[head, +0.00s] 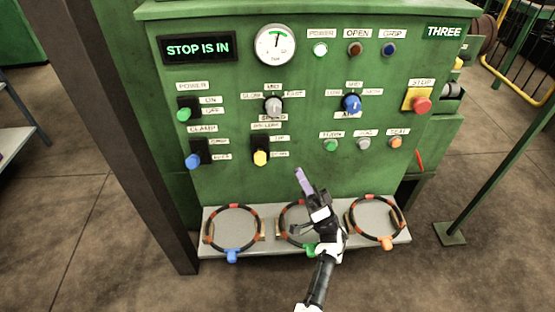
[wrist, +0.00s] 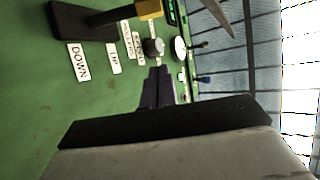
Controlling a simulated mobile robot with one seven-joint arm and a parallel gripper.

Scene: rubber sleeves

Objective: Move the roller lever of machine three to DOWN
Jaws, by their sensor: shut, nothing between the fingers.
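The roller lever (head: 260,157) of machine three has a yellow knob on a black plate, left of the UP and DOWN labels. In the head view its knob shows low, beside the DOWN label (head: 280,154). In the wrist view its yellow knob (wrist: 149,9) and dark stem lean to the UP side, cut by the top edge. The views differ, so I cannot tell its setting. My gripper (head: 302,178) has purple fingers, shut and empty, below and right of the lever, apart from it. The fingers (wrist: 158,86) also show in the wrist view.
The display (head: 198,48) reads STOP IS IN. A red stop button (head: 422,105) sits on the right. A grey speed knob (head: 273,106) is just above the lever. The blue-knobbed clamp lever (head: 193,161) is to its left. A shelf (head: 222,211) with three rings lies below.

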